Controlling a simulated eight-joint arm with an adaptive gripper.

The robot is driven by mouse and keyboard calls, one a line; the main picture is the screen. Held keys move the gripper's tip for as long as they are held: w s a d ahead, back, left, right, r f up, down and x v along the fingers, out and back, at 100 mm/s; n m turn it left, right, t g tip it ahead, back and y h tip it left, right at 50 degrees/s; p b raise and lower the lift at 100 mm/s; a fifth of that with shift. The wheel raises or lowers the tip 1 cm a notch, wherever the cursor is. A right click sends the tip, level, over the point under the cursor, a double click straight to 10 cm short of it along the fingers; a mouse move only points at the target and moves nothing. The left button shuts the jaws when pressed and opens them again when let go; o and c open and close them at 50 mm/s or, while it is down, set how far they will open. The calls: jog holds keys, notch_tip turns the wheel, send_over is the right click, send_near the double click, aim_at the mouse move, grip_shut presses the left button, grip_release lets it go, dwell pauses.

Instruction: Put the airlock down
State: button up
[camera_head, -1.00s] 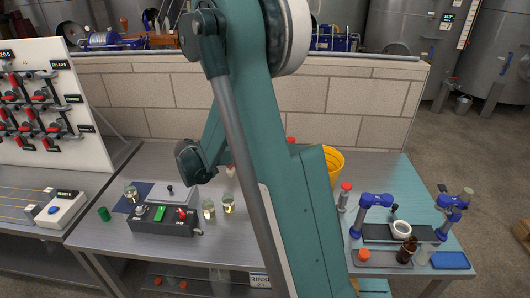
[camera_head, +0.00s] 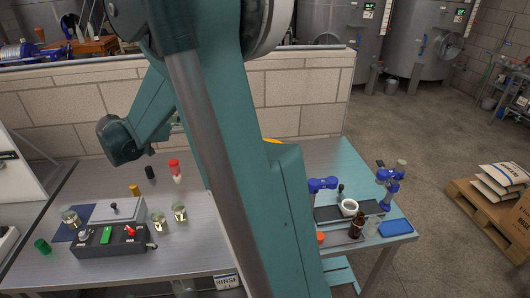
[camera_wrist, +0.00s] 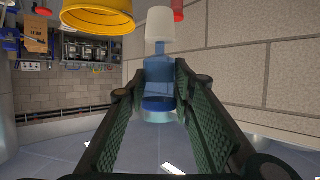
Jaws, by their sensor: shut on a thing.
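The airlock (camera_wrist: 158,98) is a clear, bluish cylinder with a white cap at its upper end in the wrist view. My gripper (camera_wrist: 160,72) has its two green-padded fingers on either side of it, shut on its body. In the head view my own arm crosses the middle of the picture and hides the gripper and the airlock. I cannot tell from these views whether the airlock touches a surface.
On the metal bench stand a control box (camera_head: 107,238), a red-topped piece (camera_head: 174,168), a black cylinder (camera_head: 150,172) and glass jars (camera_head: 180,211). At the right are a white bowl (camera_head: 349,206) and brown bottle (camera_head: 357,222). A yellow bucket (camera_wrist: 97,18) is near the gripper.

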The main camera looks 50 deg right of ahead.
jog(key=s+d+m+g+p, duration=0.4)
jog(key=s+d+g+p, duration=0.1)
jog(key=s+d, duration=1.6)
jog(key=shift+y, duration=0.4)
jog(key=shift+s+a+f, duration=0.1)
jog(key=shift+a+f, duration=0.1)
jog(key=shift+f, duration=0.55)
jog(key=shift+s+a+f, duration=0.15)
jog(key=shift+a+f, duration=0.1)
jog(key=shift+f, duration=0.45)
jog(key=shift+s+a+f, duration=0.1)
jog(key=shift+a+f, duration=0.1)
jog(key=shift+f, duration=0.55)
notch_tip(320, 180, down, 6)
jog(key=b, duration=0.1)
jog(key=shift+f+b, duration=0.15)
jog(key=shift+b, duration=0.15)
jog(key=shift+f+b, duration=0.35)
jog(key=shift+f, duration=1.5)
jog(key=shift+f+b, duration=0.3)
